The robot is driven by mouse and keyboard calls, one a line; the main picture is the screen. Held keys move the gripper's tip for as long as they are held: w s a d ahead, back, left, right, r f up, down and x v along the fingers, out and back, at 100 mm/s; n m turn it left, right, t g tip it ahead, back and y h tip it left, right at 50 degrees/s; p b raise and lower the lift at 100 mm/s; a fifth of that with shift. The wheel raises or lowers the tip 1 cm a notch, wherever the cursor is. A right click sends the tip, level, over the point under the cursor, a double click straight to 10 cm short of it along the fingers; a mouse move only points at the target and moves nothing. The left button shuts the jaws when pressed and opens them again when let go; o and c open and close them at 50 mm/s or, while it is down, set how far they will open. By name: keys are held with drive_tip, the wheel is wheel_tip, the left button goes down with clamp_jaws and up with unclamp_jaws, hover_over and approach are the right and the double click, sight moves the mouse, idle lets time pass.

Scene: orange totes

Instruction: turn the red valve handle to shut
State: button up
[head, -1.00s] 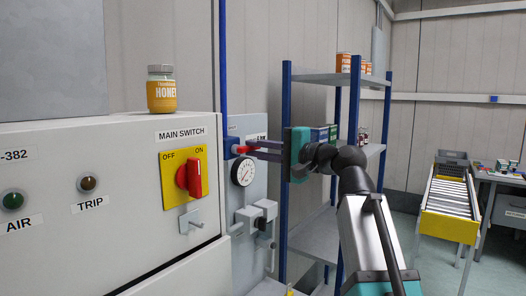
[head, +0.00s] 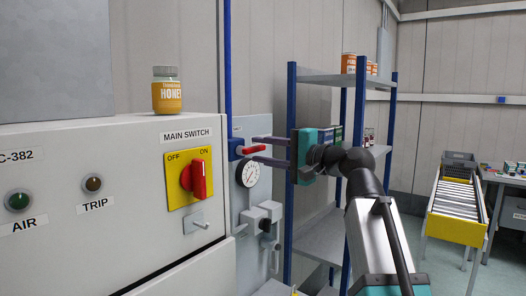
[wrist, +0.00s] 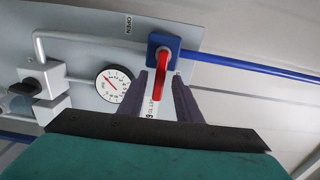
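The red valve handle (head: 254,150) sticks out to the right from the blue valve body (head: 235,149) on the grey panel, lying across the upright blue pipe. In the wrist view the handle (wrist: 161,80) points toward my gripper. My gripper (head: 256,149) is open. Its two dark fingers stand on either side of the handle, with a gap to each; in the wrist view the fingertips (wrist: 158,80) flank the handle's outer part.
A round gauge (head: 247,174) and grey fittings (head: 260,218) sit just below the valve. The cabinet with the main switch (head: 186,178) is at the left, with a honey jar (head: 167,97) on top. A blue-post shelf (head: 290,190) stands close behind my gripper.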

drive_tip(key=b+v, duration=0.1)
drive_tip(key=v, duration=1.2)
drive_tip(key=shift+s, duration=0.2)
